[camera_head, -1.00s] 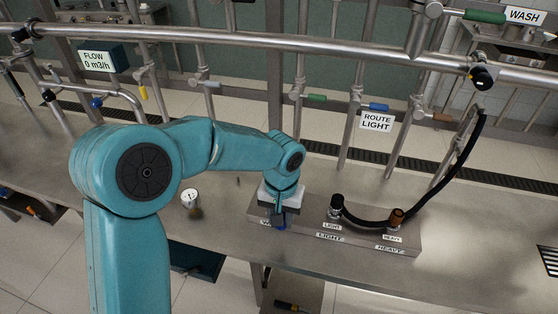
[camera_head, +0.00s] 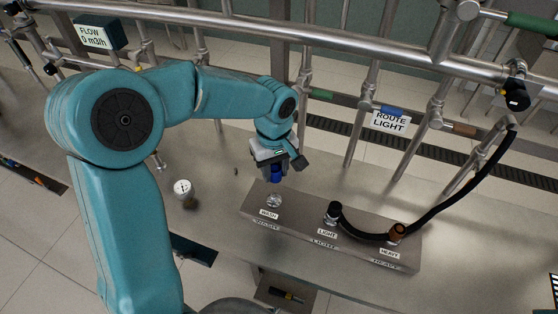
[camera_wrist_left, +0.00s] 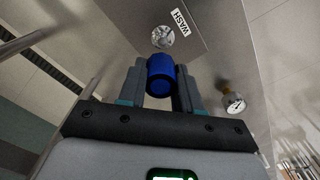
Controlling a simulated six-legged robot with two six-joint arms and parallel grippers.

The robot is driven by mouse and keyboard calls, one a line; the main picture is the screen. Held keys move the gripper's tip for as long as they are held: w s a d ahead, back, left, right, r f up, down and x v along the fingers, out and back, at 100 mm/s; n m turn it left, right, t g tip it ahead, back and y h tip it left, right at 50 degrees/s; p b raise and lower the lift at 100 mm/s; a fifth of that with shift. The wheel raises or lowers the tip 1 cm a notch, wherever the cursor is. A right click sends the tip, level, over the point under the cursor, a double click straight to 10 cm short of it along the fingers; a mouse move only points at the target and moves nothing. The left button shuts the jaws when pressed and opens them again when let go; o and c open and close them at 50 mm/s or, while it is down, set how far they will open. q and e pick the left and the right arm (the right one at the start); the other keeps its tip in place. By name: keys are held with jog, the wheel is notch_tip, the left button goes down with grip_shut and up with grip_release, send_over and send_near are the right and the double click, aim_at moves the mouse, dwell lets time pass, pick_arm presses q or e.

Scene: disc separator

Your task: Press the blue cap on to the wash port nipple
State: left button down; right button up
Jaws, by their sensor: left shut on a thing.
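My left gripper (camera_head: 277,168) is shut on the blue cap (camera_head: 276,173). It holds the cap above and a little behind the wash port nipple (camera_head: 274,201), a bare metal fitting at the left end of the port block (camera_head: 335,237). In the left wrist view the cap (camera_wrist_left: 160,75) sits between the two fingers (camera_wrist_left: 160,88), and the nipple (camera_wrist_left: 164,36) shows apart from it, near the WASH label (camera_wrist_left: 181,20). The cap and nipple do not touch. My right gripper is not in view.
A small gauge (camera_head: 183,188) stands left of the block. Metal pipes (camera_head: 300,38) run behind the bench.

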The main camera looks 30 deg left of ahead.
pick_arm(q)
jog(key=shift+a, duration=0.15)
jog(key=shift+s+r, duration=0.1)
jog(key=shift+s, duration=0.15)
jog(key=shift+w+f, duration=0.1)
jog(key=shift+f, duration=0.1)
jog(key=shift+f+b, duration=0.55)
jog(key=shift+b, duration=0.2)
jog(key=b, duration=0.4)
send_over(274, 198)
notch_tip(274, 198, down, 4)
jog(key=shift+f, duration=0.1)
jog(key=shift+f+b, duration=0.55)
jog(key=shift+f, duration=0.2)
jog(key=shift+f+b, duration=0.85)
jog(key=shift+f, duration=0.2)
jog(key=c, duration=1)
grip_release()
jog(key=o, duration=0.3)
